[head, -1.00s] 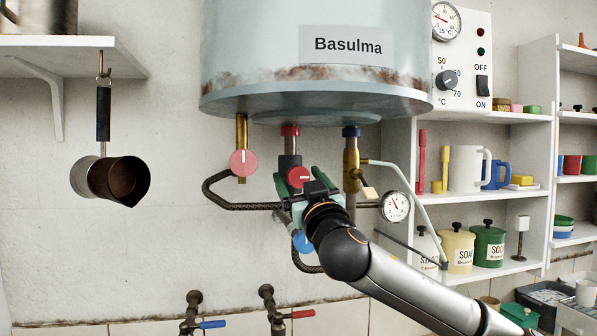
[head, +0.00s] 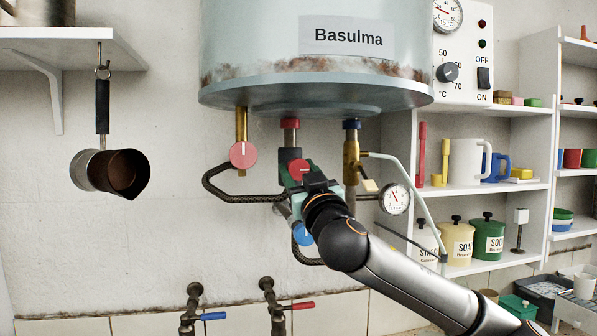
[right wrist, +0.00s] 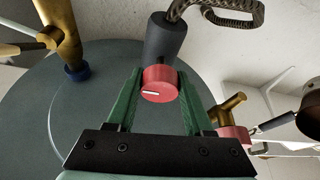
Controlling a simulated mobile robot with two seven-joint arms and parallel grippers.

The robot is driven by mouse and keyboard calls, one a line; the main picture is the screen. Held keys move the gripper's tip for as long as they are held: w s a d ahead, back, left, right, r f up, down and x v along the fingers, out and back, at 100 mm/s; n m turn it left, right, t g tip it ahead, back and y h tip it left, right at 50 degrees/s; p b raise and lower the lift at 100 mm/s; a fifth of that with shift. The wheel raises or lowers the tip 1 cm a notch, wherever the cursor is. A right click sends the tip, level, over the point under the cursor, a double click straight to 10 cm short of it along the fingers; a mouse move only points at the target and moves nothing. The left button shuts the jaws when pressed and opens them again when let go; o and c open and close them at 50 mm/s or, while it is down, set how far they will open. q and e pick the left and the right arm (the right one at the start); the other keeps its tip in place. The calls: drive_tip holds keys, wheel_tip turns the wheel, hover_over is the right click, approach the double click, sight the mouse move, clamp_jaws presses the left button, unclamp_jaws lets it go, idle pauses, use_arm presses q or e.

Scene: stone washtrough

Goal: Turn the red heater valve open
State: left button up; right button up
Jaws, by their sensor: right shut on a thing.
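The red valve knob (head: 298,169), with a short white mark on its face, sits on a dark grey body under the heater tank's red-collared outlet. My right gripper (head: 299,172) is shut on this knob, with its green fingers on opposite sides of it. In the right wrist view the red knob (right wrist: 160,84) is between the two fingers, its white mark facing the camera. A second round red knob (head: 243,155) sits on a brass pipe to the left, apart from the gripper. My left gripper is not in view.
The heater tank (head: 260,60) hangs just above. A blue knob (head: 303,234) is just below the gripper. A brass valve (head: 351,165) and a dial gauge (head: 394,199) are close on the right. A dark hose (head: 236,197) loops left. A pot (head: 118,174) hangs far left.

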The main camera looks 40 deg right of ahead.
clamp_jaws()
drive_tip(key=shift+n, duration=0.4)
drive_tip(key=n+y, duration=0.1)
drive_tip(key=n, duration=0.1)
drive_tip(key=shift+d+r+n+p, duration=0.1)
drive_tip(key=shift+n+p, duration=0.2)
drive_tip(key=shift+p, duration=0.05)
drive_tip(key=n+y+p, duration=0.1)
drive_tip(key=n+y, duration=0.1)
drive_tip(key=n, duration=0.1)
drive_tip(key=shift+r+n, duration=0.1)
drive_tip(key=shift+n, duration=0.3)
drive_tip(key=n+y+p, duration=0.1)
drive_tip(key=n+p, duration=0.2)
drive_tip(key=n, duration=0.1)
drive_tip(key=n+y+p, duration=0.2)
drive_tip(key=n+p, duration=0.1)
drive_tip(key=shift+r+n+g+y, duration=0.1)
drive_tip(key=shift+n+g+y, duration=0.2)
drive_tip(key=shift+n+g, duration=0.1)
drive_tip(key=n+g+p, duration=0.1)
drive_tip(key=n, duration=0.1)
drive_tip(key=shift+n+y, duration=0.3)
drive_tip(key=shift+n, duration=0.1)
drive_tip(key=shift+n+g, duration=0.6)
drive_tip(key=shift+n, duration=1.1)
